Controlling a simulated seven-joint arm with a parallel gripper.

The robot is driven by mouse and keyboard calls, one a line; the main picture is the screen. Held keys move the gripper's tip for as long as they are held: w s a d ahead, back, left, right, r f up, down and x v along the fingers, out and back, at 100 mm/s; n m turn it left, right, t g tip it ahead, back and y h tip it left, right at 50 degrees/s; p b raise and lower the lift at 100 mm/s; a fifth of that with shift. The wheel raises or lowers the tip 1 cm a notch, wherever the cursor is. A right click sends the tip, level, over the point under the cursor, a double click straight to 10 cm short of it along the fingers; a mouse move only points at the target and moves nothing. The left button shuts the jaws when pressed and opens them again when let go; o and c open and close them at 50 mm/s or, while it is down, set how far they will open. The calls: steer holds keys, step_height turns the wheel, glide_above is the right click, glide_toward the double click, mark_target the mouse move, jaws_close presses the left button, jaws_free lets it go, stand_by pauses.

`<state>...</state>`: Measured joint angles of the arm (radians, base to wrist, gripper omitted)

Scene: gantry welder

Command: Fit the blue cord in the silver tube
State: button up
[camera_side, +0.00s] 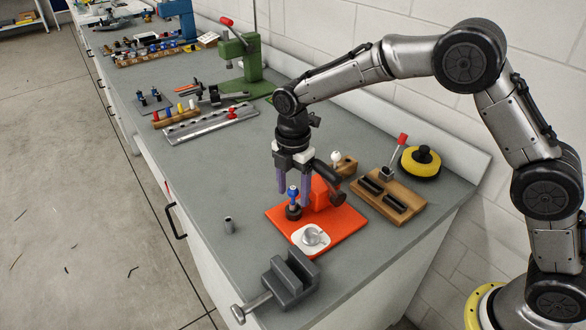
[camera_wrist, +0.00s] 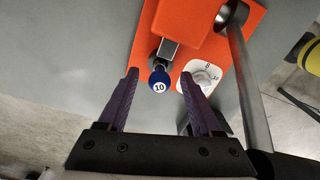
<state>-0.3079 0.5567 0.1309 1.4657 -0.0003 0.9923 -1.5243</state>
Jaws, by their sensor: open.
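No blue cord can be made out. A blue ball knob (camera_side: 293,191) sits above a dark collar on that base; in the wrist view the blue ball (camera_wrist: 159,80) is marked 10. My gripper (camera_side: 294,197) is open, its purple fingers on either side of the blue knob. In the wrist view the ball lies between the fingertips of my gripper (camera_wrist: 160,78), with gaps on both sides. Contact cannot be seen.
The orange base (camera_side: 343,222) carries an orange block and a white dial (camera_side: 310,239). A grey vise (camera_side: 285,282) stands at the front. A wooden block (camera_side: 388,200) and yellow disc (camera_side: 420,163) stand right.

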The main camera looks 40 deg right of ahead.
steer(key=s+d+r+t, duration=0.1)
steer(key=d+r, duration=0.1)
steer(key=r, duration=0.9)
steer(key=s+d+r+t, duration=0.1)
steer(key=s+d+r, duration=0.15)
steer(key=r, duration=0.75)
steer(key=s+d+r+m+t, duration=0.1)
steer(key=s+d+r+m, duration=0.45)
steer(key=s, duration=0.45)
steer(key=s+d+f+m+t, duration=0.1)
steer(key=s+d+f+m, duration=0.15)
steer(key=s, duration=0.35)
steer(key=s+d+f+m+t, duration=0.1)
steer(key=s+d+m, duration=0.1)
steer(key=s+m, duration=0.3)
steer(key=s+f+m, duration=0.6)
steer(key=f+m, duration=0.2)
steer(key=shift+d+f+t, duration=0.2)
steer(key=shift+d+t, duration=0.05)
steer(key=shift+t, duration=0.05)
